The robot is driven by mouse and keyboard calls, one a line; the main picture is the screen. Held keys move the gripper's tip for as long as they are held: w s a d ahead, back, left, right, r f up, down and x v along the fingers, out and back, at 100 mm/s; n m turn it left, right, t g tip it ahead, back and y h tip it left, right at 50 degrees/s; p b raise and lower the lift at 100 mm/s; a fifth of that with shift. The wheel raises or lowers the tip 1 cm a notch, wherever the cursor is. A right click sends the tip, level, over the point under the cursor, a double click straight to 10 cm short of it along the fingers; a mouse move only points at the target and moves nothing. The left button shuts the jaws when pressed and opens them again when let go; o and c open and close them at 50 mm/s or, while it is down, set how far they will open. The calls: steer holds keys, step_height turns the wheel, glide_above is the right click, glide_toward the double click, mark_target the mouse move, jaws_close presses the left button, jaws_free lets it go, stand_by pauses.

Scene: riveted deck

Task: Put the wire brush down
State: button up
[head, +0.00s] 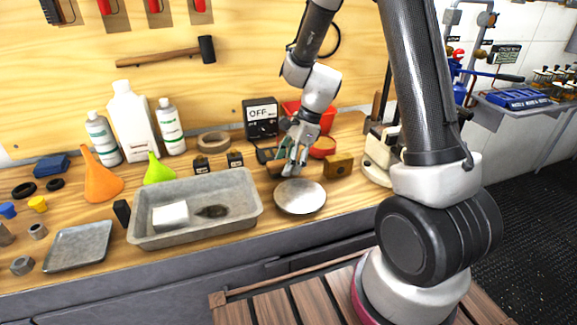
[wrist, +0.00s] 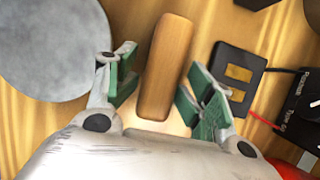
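The wire brush shows in the wrist view as a rounded wooden bar (wrist: 166,65) lying on the wooden bench; its bristles are not visible. In the head view a small brown part of it (head: 275,169) shows beside my fingers. My gripper (head: 293,168) is low over the bench, behind the round metal plate. In the wrist view my gripper (wrist: 160,78) is open, its green-padded fingers on either side of the brush with a gap on each side.
The round metal plate (head: 300,197) is close in front. A wooden block (head: 338,166) stands to the right, a black meter (head: 262,118) and red bin (head: 309,114) behind. A grey tray (head: 194,234) holding a white block stands to the left. Little free bench surrounds my gripper.

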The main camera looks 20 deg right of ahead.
steer(key=s+d+r+n+h, duration=0.1)
steer(key=s+d+r+n, duration=0.15)
steer(key=r, duration=0.55)
steer(key=s+d+r+n, duration=0.2)
steer(key=s+d+r, duration=0.15)
steer(key=r, duration=0.55)
steer(key=s+d+r+n+t+h, duration=0.1)
steer(key=s+d+r+n+t, duration=0.1)
steer(key=s+n, duration=0.4)
steer(key=s+d+r+n+t+h, duration=0.2)
steer(key=s+d+r+n, duration=0.2)
steer(key=s+n, duration=0.3)
steer(key=s+d, duration=0.1)
steer(key=s, duration=0.3)
steer(key=shift+d, duration=0.3)
steer(key=shift+o, duration=0.5)
steer(key=shift+n, duration=0.25)
